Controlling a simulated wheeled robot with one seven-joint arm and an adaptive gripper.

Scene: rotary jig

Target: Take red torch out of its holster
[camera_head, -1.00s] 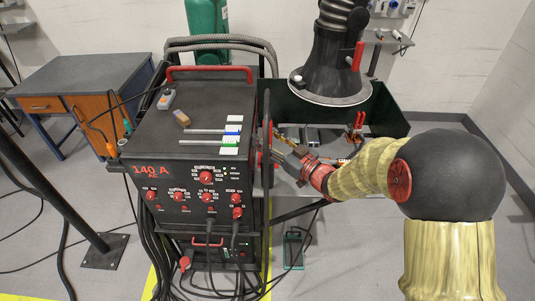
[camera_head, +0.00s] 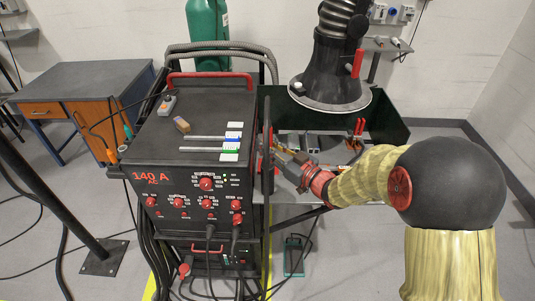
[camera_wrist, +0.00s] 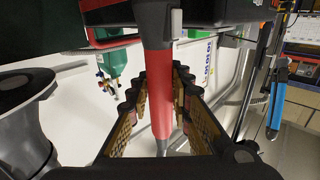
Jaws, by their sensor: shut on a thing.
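The red torch (camera_wrist: 158,75) stands between the fingers of my gripper (camera_wrist: 161,100) in the wrist view. In the head view my gripper (camera_head: 277,160) is at the right side of the black welding machine (camera_head: 190,140). The torch's upper part reaches up to a dark part with a red edge at the top of the wrist view. I cannot tell the holster apart clearly, nor whether the torch still sits in it.
A dark green-walled bench (camera_head: 390,124) stands behind my arm, with a black extraction hood (camera_head: 330,75) above it. Cables hang at the machine's front. A desk (camera_head: 85,85) stands at the left, and a green cylinder (camera_head: 208,35) at the back.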

